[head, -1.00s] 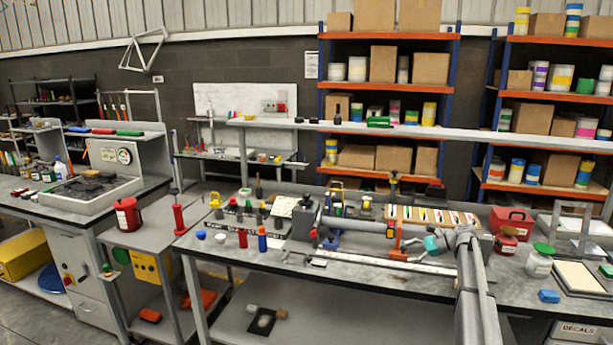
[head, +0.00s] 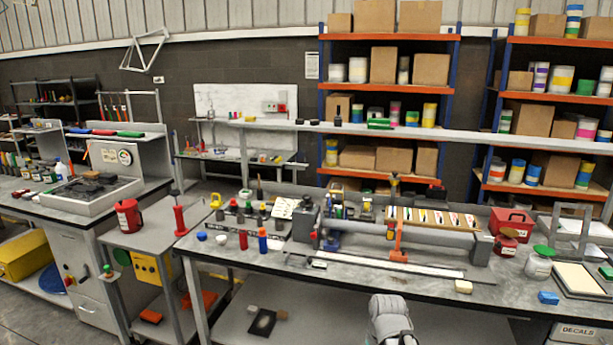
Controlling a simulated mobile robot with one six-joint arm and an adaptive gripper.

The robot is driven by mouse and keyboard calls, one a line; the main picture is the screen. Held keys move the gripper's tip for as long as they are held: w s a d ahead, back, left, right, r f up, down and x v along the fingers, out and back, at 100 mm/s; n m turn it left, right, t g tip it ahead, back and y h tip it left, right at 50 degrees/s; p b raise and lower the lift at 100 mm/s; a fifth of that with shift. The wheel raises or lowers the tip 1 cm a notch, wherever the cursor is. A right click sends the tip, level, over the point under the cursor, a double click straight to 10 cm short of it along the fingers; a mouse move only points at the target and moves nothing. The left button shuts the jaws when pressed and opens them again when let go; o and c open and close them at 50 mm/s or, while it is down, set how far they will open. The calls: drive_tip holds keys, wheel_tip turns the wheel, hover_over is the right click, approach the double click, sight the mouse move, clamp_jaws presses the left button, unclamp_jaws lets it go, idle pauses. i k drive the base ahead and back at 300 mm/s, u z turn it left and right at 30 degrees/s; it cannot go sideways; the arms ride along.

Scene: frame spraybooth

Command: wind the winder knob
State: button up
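A long grey roller (head: 425,236) lies across the main bench between a dark grey end block (head: 303,222) on the left and a grey end block (head: 480,249) on the right. A small red knob-like part (head: 313,235) sits by the left end block. An orange stand (head: 398,240) crosses the roller near its middle. I cannot tell for sure which part is the winder knob. A grey piece of my own arm (head: 390,318) shows at the bottom edge, below the bench front. My gripper is not in view.
The grey main bench (head: 400,290) has clear room along its front. A long flat rail (head: 390,268) and a cream block (head: 464,287) lie before the roller. Red and blue bottles (head: 262,240) stand left. A red case (head: 512,221) and a jar (head: 538,264) stand right.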

sight(395, 178)
drive_tip(key=i, duration=1.3)
drive_tip(key=z, duration=0.05)
